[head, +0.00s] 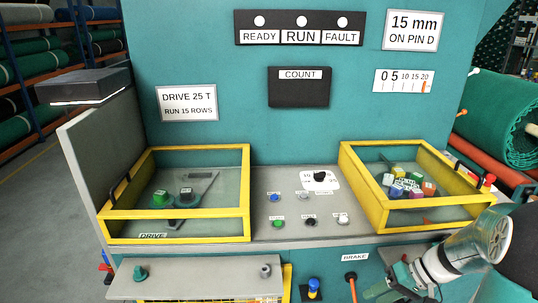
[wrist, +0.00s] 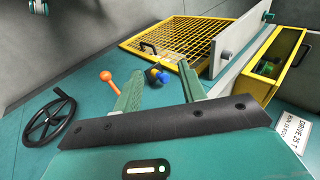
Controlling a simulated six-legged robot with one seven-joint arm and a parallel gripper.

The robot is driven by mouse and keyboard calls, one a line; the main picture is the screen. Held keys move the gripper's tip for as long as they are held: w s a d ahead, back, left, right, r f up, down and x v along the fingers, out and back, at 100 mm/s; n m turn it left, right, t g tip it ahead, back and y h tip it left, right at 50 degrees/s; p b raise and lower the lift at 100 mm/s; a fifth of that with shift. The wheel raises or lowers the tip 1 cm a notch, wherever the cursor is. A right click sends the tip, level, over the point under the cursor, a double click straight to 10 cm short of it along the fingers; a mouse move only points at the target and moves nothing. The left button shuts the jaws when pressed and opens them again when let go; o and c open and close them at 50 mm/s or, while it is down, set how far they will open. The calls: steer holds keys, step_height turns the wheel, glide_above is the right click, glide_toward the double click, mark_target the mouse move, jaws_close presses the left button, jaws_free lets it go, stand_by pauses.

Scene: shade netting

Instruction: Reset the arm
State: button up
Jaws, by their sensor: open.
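My arm comes in at the lower right of the head view, with my green gripper (head: 394,286) low in front of the machine's front edge, right of the BRAKE label. In the wrist view my gripper (wrist: 160,80) shows two green fingers spread apart, with nothing held between them. A blue knob (wrist: 157,76) shows in the gap beyond the fingers; I cannot tell its distance. An orange knob (wrist: 106,76) is left of the fingers.
The teal machine (head: 210,60) carries two yellow-framed clear covers, left (head: 175,150) and right (head: 380,228); the right one has coloured blocks under it. A grey shelf (head: 195,280) juts out at lower left. The wrist view shows a black handwheel (wrist: 52,120) and yellow mesh guard (wrist: 175,35).

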steer(key=s+a+r+t+h, duration=0.2)
steer(key=s+a+r+h, duration=0.2)
steer(key=s+a+r, duration=0.2)
steer(key=s+a+r+t+h, duration=0.2)
steer(key=s+a+r+h, duration=0.2)
steer(key=r, duration=0.7)
steer(key=s+a, duration=0.2)
steer(key=a, duration=0.1)
steer(key=shift+r, duration=0.2)
steer(key=shift+a, duration=0.1)
stand_by(0.9)
